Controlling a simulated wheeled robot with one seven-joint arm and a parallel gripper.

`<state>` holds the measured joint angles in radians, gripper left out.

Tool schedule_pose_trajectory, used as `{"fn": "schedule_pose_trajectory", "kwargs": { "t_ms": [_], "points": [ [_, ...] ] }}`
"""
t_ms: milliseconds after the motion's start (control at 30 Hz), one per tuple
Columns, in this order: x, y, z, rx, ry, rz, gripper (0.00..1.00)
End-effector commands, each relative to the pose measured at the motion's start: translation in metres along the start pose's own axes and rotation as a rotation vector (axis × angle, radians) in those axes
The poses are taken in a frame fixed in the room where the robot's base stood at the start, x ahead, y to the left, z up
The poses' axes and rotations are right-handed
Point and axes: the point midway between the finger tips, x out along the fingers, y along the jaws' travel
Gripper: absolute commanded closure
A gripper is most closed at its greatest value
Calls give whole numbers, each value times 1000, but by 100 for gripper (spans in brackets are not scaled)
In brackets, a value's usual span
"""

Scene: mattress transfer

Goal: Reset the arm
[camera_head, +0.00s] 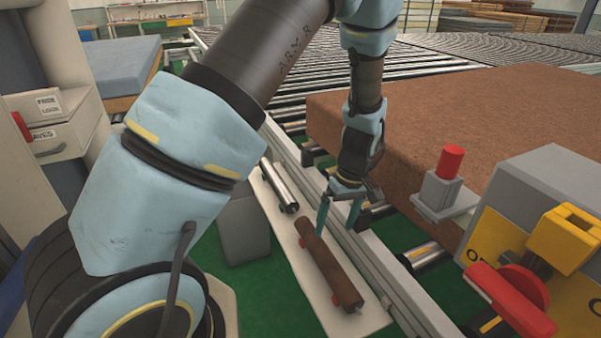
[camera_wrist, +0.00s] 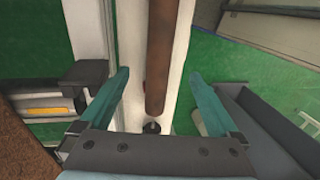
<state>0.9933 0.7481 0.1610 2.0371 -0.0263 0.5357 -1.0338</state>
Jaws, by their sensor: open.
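My gripper (camera_head: 340,215) hangs from my arm in the middle of the head view, pointing down. It is open, with its two teal fingers apart and nothing between them that it grips. In the wrist view my gripper (camera_wrist: 160,95) is above a brown roller (camera_wrist: 168,50), whose end lies between the fingers in the picture. In the head view the brown roller (camera_head: 330,268) lies on a white board (camera_head: 368,322) beside the conveyor, just below the fingertips. I cannot tell the exact gap.
A metal roller (camera_head: 278,185) lies farther back on the white board. A brown mattress (camera_head: 400,105) rests on the conveyor to the right. A grey and yellow control box (camera_head: 540,195) with a red handle (camera_head: 510,300) stands at the near right. A grey box (camera_head: 243,230) is left of the board.

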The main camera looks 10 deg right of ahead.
Motion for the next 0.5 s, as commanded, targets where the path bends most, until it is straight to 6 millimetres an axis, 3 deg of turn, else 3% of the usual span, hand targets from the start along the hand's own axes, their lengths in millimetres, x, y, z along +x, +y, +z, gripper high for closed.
{"fn": "schedule_pose_trajectory", "kwargs": {
  "t_ms": [133, 233, 400, 500],
  "points": [
    [-8, -10, -9, 3, -5, 15, 3],
    [-24, -36, -27, 18, -15, 49, 3],
    [-62, -114, -62, 81, -7, 139, 3],
    [-81, -164, -72, 126, 22, 183, 3]
  ]
}}
